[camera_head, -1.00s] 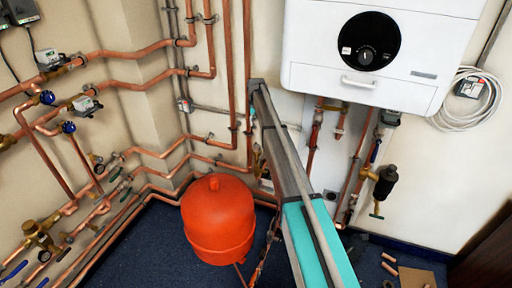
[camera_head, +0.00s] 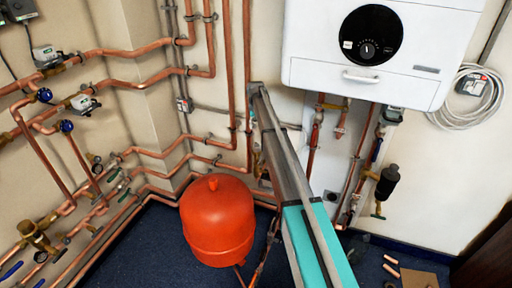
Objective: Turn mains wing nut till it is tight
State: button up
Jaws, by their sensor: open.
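I cannot make out a wing nut that is surely the mains one at this size. Brass fittings on the left pipework (camera_head: 38,236) show at the lower left, with blue-handled and green-handled valves near them. My arm, a long grey and teal link, rises from the bottom centre to the upright copper pipes behind the red vessel. I cannot make out my gripper or its fingertips. My arm hides part of the wall and pipes behind it, right of the red vessel.
A red expansion vessel (camera_head: 217,222) stands on the blue floor left of my arm. A white boiler (camera_head: 366,72) hangs at the upper right, with pipes and a black filter (camera_head: 388,181) below it. Copper offcuts (camera_head: 391,268) lie on the floor at the lower right.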

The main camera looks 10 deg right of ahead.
jog(key=shift+f+b, duration=5.45)
jog(key=shift+f, duration=0.25)
grip_shut()
